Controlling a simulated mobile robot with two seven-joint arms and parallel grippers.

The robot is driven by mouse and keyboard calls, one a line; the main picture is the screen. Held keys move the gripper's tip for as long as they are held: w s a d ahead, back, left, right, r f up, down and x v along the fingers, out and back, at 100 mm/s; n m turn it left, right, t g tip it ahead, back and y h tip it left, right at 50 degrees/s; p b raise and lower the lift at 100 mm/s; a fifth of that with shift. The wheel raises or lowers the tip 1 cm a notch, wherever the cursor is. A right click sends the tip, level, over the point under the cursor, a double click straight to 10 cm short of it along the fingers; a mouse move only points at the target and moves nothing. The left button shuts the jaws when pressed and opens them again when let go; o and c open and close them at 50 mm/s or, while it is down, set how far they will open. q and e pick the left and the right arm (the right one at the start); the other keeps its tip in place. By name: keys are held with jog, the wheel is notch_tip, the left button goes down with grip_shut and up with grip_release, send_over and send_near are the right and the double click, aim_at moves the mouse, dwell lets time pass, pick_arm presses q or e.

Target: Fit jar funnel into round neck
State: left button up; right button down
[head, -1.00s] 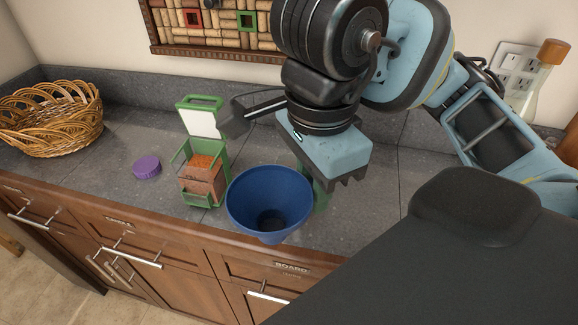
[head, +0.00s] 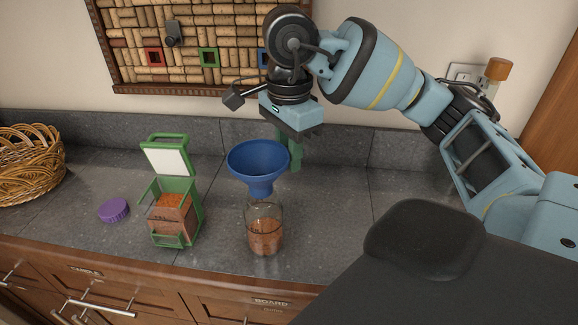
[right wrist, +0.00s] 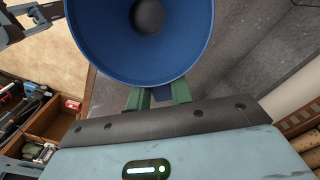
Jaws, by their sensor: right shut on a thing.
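The blue funnel (head: 258,160) is held upright, wide mouth up, over the clear jar (head: 265,236). Its narrow spout (head: 260,189) is in line with the jar's round neck. I cannot tell if the tip is inside the neck or just above or behind it. The jar stands on the counter and is partly filled with something orange-brown. My right gripper (head: 293,150), with green fingers, is shut on the funnel's right side. In the right wrist view the funnel (right wrist: 140,62) fills the upper middle, above the fingers (right wrist: 160,95), and hides the jar. My left gripper is not seen.
A green-framed holder (head: 186,232) with orange contents and a raised white flap stands left of the jar. A purple lid (head: 114,210) lies farther left, near a wicker basket (head: 30,165). The counter (head: 340,205) right of the jar is clear. A cork board (head: 190,45) hangs behind.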

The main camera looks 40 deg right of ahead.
notch_tip(320, 180, down, 4)
jog(key=shift+r, duration=0.25)
jog(key=shift+f, duration=0.2)
jog(key=c, duration=1.3)
grip_release()
jog(key=shift+o, duration=0.2)
jog(key=shift+r, duration=0.1)
